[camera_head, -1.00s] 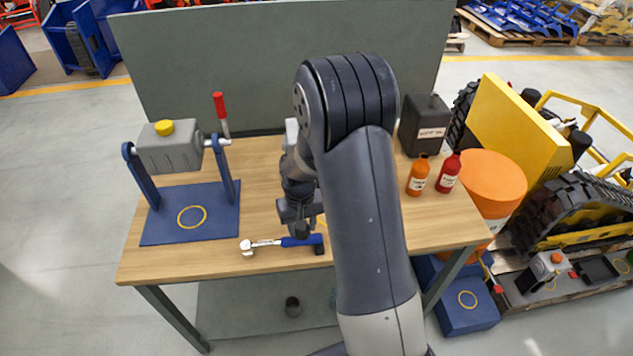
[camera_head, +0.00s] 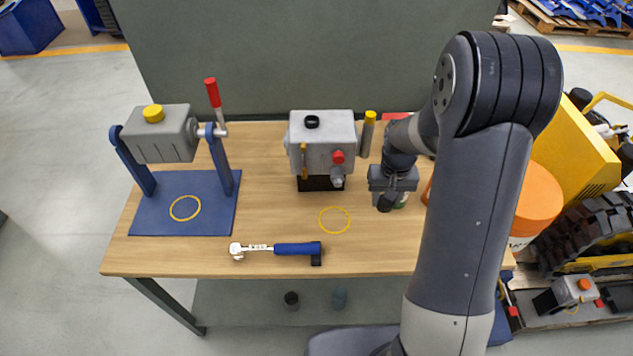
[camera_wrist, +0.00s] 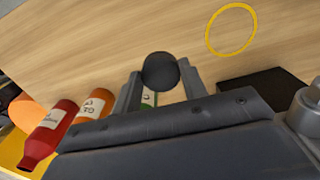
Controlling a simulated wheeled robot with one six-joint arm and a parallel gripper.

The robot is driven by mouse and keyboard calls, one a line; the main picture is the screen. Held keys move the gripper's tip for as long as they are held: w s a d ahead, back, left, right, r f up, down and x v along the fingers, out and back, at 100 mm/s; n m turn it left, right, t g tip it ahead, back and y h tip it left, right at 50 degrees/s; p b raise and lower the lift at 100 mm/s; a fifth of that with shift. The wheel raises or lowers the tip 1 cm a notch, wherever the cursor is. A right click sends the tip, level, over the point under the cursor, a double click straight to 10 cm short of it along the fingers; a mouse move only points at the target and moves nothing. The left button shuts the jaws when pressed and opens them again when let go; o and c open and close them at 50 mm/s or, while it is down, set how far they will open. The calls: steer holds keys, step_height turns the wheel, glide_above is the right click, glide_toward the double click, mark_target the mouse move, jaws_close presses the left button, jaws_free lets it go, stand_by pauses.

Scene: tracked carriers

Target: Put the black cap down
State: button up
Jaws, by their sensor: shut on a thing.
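The black cap (camera_wrist: 160,70) sits between the two fingers of my gripper (camera_wrist: 158,84) in the wrist view, and the fingers are shut on it. In the head view the cap (camera_head: 384,206) shows dark under my gripper (camera_head: 388,198), above the right part of the wooden table (camera_head: 270,205). The cap appears held above the tabletop; the exact gap is hard to tell. A yellow ring (camera_head: 334,220) is marked on the table to the left of my gripper, with bare wood inside it. The ring also shows at upper right in the wrist view (camera_wrist: 231,29).
A grey box (camera_head: 330,135) with a black round top fitting stands behind the ring. A blue-handled wrench (camera_head: 295,249) lies at the front edge. A grey tank (camera_head: 160,140) hangs on a blue stand at left. Red (camera_wrist: 50,132) and orange (camera_wrist: 92,108) bottles stand near my gripper.

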steer(key=s+d+r+b, duration=0.1)
steer(key=s+d+b, duration=0.5)
steer(key=d+b, duration=0.4)
steer(key=shift+s+d+r+n+b, duration=0.15)
steer(key=shift+s+r+n+b, duration=0.25)
steer(key=shift+b, duration=1.9)
steer(key=shift+f, duration=0.15)
step_height(320, 180, down, 10)
steer(key=shift+r+b, duration=0.1)
steer(key=shift+b, duration=0.4)
steer(key=o, duration=0.9)
steer(key=shift+o, duration=0.2)
